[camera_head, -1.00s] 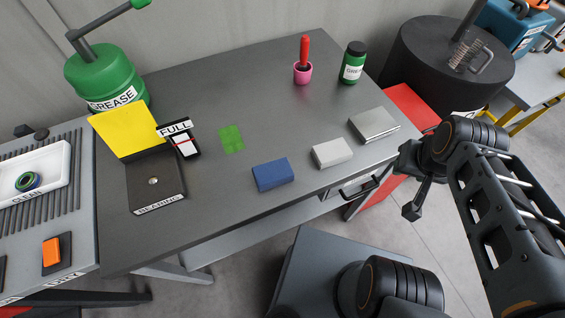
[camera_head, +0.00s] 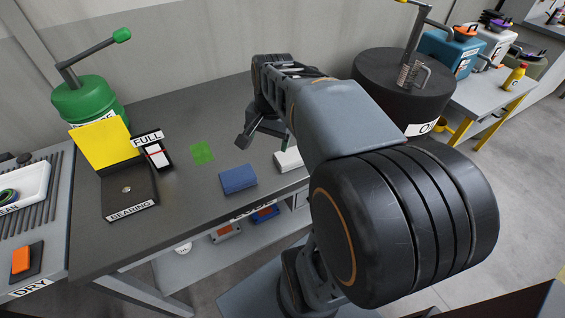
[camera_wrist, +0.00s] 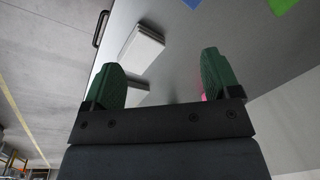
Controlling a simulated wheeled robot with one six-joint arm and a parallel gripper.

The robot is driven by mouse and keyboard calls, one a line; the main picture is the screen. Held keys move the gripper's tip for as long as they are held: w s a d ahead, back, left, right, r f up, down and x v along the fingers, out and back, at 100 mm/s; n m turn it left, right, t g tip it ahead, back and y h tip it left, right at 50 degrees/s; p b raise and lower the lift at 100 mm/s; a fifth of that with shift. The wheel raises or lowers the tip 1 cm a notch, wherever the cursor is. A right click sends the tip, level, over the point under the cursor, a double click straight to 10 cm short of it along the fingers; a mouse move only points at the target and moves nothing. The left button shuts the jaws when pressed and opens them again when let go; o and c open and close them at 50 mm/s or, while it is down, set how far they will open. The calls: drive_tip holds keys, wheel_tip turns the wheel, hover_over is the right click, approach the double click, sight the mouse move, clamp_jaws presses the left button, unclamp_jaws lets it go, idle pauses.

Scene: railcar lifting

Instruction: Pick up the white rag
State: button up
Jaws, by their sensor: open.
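The white rag (camera_head: 288,160) is a small folded block on the dark workbench, right of the blue rag (camera_head: 238,179); my arm partly covers its right side. In the wrist view the white rag (camera_wrist: 140,48) lies on the bench, up and left of centre and beyond the left finger. My gripper (camera_wrist: 160,65) is open, its green-padded fingers spread with nothing between them. In the head view my gripper (camera_head: 262,138) hangs above the bench, behind the rags. I cannot tell its exact height.
A green patch (camera_head: 202,153) lies left of the blue rag. The yellow-lidded bearing box (camera_head: 130,188) stands further left. A black drum (camera_head: 440,85) stands right of the bench. A drawer handle (camera_wrist: 101,28) sticks out at the bench's edge.

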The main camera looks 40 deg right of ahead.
drive_tip(key=shift+o, duration=1.3)
drive_tip(key=w+d+m+g+y+b, duration=0.1)
drive_tip(key=d+m, duration=0.7)
drive_tip(key=d, duration=0.2)
drive_tip(key=shift+w+f+m, duration=0.2)
drive_tip(key=shift+f+m, duration=0.2)
drive_tip(key=shift+f, duration=0.05)
hover_over(291, 155)
drive_tip(key=d, duration=0.1)
drive_tip(key=shift+m, duration=0.3)
wheel_tip(291, 155, down, 6)
drive_tip(key=shift+f+b, duration=0.2)
drive_tip(key=shift+b, duration=0.25)
drive_tip(key=shift+a+f, duration=0.25)
drive_tip(key=shift+f, duration=1.4)
drive_tip(key=shift+a+f, duration=0.2)
drive_tip(key=shift+f, duration=1.4)
drive_tip(key=shift+c, duration=0.2)
drive_tip(key=c, duration=1)
drive_tip(key=shift+r, duration=0.15)
